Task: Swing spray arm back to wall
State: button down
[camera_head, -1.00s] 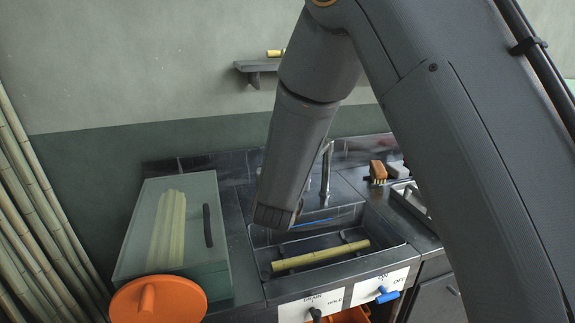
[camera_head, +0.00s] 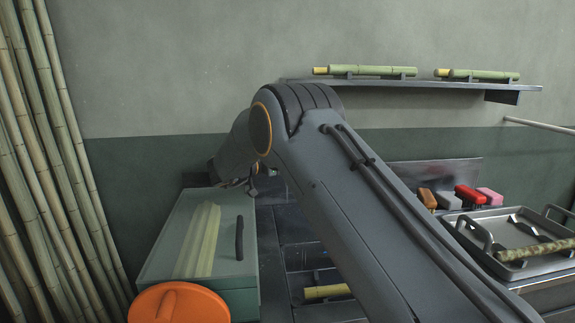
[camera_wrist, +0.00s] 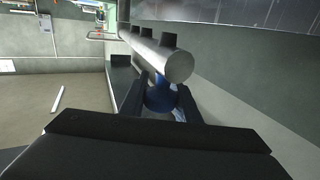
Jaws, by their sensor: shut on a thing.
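In the wrist view the spray arm is a grey metal tube (camera_wrist: 178,67) with a round end facing me and several short dark nozzles along its upper side. A blue ball knob (camera_wrist: 160,98) sits just below its end. My gripper (camera_wrist: 162,88) is shut on this knob, one dark finger on each side. In the head view my arm link covers the middle of the scene and hides the spray arm and knob. The sink (camera_head: 300,283) is partly hidden too; a yellow cane piece (camera_head: 325,292) lies in it.
A glass-lidded box (camera_head: 160,240) with pale cane stands at left beside an orange knob (camera_head: 180,303). Bamboo poles (camera_head: 50,150) lean at far left. A wall shelf (camera_head: 440,87) holds green canes. Brushes (camera_head: 465,195) and a metal tray (camera_head: 490,225) are at right.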

jog(key=shift+w+d+r+m+g+h+b, duration=0.15)
jog(key=shift+w+d+m+g+h+b, duration=0.25)
jog(key=shift+w, duration=0.35)
jog(key=shift+a, duration=0.15)
jog(key=c, duration=1.4)
grip_release()
jog(key=shift+w, duration=0.2)
jog(key=shift+o, duration=0.2)
jog(key=shift+s+a, duration=0.1)
jog(key=b+v, duration=0.1)
jog(key=v, duration=0.7)
